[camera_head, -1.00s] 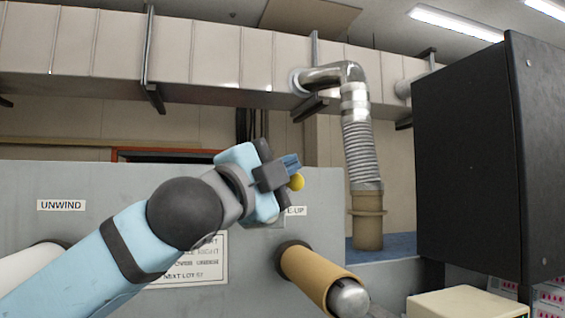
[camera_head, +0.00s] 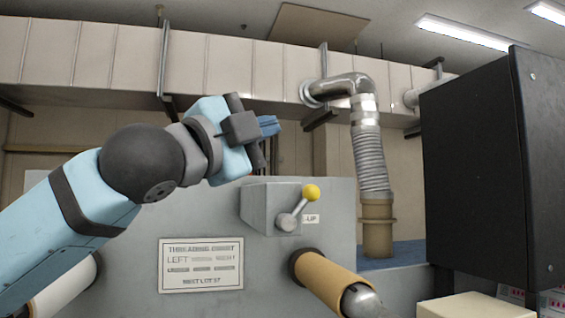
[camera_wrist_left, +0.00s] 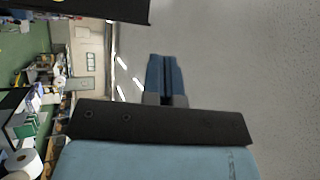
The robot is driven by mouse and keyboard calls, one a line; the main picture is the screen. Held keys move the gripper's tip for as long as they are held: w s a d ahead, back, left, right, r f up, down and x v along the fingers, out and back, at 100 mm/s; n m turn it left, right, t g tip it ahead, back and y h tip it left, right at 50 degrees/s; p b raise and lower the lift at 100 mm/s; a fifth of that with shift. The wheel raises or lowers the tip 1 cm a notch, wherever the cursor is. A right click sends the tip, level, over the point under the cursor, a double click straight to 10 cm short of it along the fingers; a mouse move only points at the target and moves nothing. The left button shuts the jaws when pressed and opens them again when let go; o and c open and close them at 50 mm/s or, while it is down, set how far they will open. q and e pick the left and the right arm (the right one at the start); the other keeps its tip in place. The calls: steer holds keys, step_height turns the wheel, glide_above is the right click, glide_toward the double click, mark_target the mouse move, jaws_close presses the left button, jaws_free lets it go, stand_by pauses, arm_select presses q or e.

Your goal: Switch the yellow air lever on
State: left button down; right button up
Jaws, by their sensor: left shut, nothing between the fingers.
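The yellow air lever (camera_head: 300,205) is a short metal arm with a yellow ball knob, on a grey box (camera_head: 257,207) fixed to the grey machine panel. Its arm leans up and to the right from its pivot, with the knob at the upper right end. My left gripper (camera_head: 270,126) is above and a little left of the knob, clear of it, with its blue fingers pointing right. The fingers (camera_wrist_left: 166,78) are together and empty in the left wrist view, where the lever does not show. My right gripper is in neither view.
A tan roll on a metal shaft (camera_head: 330,280) juts out below the lever. A large black cabinet (camera_head: 475,170) stands at the right. A flexible metal duct (camera_head: 370,160) rises behind the panel. A threading sign (camera_head: 200,265) is on the panel.

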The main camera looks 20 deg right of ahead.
arm_select(q)
steer(key=shift+s+a+r, duration=0.3)
steer(key=shift+a+r, duration=0.2)
steer(key=shift+s+a+r, duration=0.3)
steer(key=shift+a+r, duration=0.15)
steer(key=shift+r, duration=0.05)
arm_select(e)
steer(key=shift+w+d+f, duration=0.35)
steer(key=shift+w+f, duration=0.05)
arm_select(q)
steer(key=shift+s, duration=0.1)
